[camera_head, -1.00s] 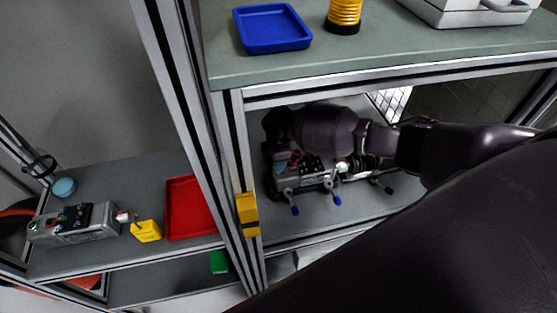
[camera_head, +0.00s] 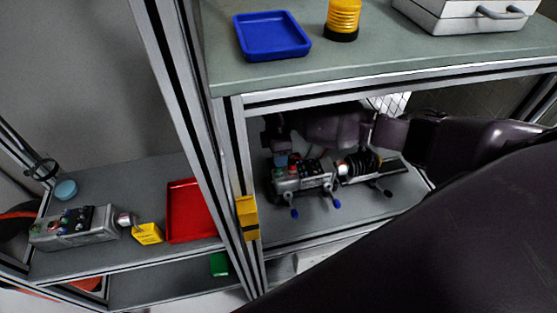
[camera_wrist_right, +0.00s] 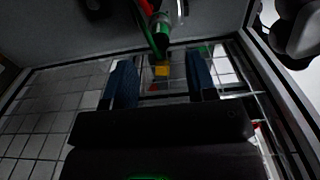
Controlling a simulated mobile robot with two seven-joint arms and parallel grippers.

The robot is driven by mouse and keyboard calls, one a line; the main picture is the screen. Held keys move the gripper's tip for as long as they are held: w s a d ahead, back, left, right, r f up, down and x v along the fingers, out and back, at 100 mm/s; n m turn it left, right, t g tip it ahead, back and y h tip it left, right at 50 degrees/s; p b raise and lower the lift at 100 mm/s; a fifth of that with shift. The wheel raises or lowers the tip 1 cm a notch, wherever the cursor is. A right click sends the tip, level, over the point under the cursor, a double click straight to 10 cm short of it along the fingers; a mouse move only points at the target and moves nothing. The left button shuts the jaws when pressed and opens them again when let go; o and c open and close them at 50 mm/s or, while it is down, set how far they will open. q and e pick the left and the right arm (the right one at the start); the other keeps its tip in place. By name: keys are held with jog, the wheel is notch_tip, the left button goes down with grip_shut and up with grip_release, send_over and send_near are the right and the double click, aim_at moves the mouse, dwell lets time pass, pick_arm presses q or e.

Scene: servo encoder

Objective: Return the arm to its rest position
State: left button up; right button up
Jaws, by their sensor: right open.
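My right arm reaches from the right into the bay under the green-grey top shelf. My right gripper (camera_head: 281,157) hangs at the bay's left, beside and partly in front of a grey servo device with coloured buttons (camera_head: 303,174). In the right wrist view the two blue fingers of my right gripper (camera_wrist_right: 161,80) are apart, with nothing held between them. A small yellow part (camera_wrist_right: 161,70) shows beyond the fingertips there. My left gripper is not in view.
A metal post (camera_head: 240,150) with a yellow box stands left of the bay. A blue tray (camera_head: 272,54) and a yellow-black cylinder (camera_head: 343,18) stand on the shelf above. A red tray (camera_head: 190,210) and a grey button box (camera_head: 75,227) lie on the left shelf.

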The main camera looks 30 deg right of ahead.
jog(key=shift+r, duration=2.7)
jog(key=s+a+f+m+t+y, duration=0.4)
jog(key=s+a+f+m+t, duration=0.15)
jog(key=s+a+f, duration=0.35)
jog(key=s+d+m+t+h, duration=0.2)
jog(key=s+d+m+t, duration=0.1)
jog(key=s, duration=0.4)
jog(key=s+d+m+t+h, duration=0.2)
jog(key=s+d+m, duration=0.3)
jog(key=s, duration=0.3)
jog(key=shift+s+d+r+m+t, duration=0.15)
jog(key=shift+d+m+t, duration=0.2)
jog(key=shift+d+t, duration=0.25)
jog(key=shift+a, duration=0.15)
